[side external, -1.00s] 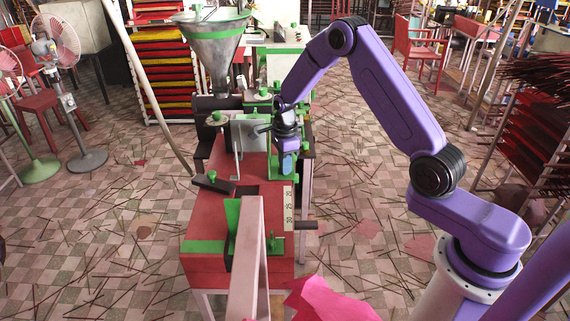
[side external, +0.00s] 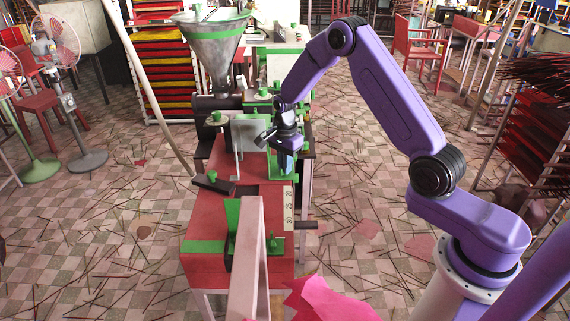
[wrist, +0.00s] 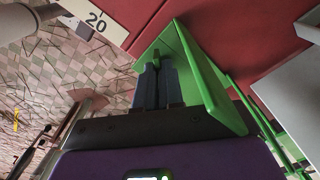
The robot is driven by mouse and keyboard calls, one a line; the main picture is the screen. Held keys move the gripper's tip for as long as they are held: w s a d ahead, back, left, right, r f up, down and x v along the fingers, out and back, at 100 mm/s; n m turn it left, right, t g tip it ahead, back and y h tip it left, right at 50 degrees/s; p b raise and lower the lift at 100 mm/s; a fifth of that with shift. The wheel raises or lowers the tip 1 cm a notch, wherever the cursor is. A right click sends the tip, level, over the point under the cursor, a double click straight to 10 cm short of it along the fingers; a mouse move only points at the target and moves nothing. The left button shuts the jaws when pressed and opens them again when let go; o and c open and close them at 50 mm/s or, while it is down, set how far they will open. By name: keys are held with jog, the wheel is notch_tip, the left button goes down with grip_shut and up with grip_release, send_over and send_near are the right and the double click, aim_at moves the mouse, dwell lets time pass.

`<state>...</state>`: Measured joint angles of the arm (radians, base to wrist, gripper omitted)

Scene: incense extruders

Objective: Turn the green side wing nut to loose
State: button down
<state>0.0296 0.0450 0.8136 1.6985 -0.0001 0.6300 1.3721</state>
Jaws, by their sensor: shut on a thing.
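The green side wing nut (wrist: 155,61) shows as a small green tip between my fingertips in the wrist view, beside a bent green plate (wrist: 195,75). My gripper (wrist: 155,72) is shut on it, with its two dark fingers close together. The fingers hide most of the nut, so its angle cannot be told. In the side view my gripper (side external: 287,168) points down at the right side of the red machine table (side external: 215,215), by the green bracket. The nut itself cannot be made out there.
A white scale strip (side external: 289,208) runs along the table's right edge. A metal hopper (side external: 215,55) stands behind. Incense sticks litter the floor.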

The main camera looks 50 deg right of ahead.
dwell(0.3)
jog(key=c, duration=1.3)
grip_release()
jog(key=shift+o, duration=0.2)
jog(key=shift+r, duration=0.1)
notch_tip(320, 180, up, 17)
jog(key=shift+r, duration=0.15)
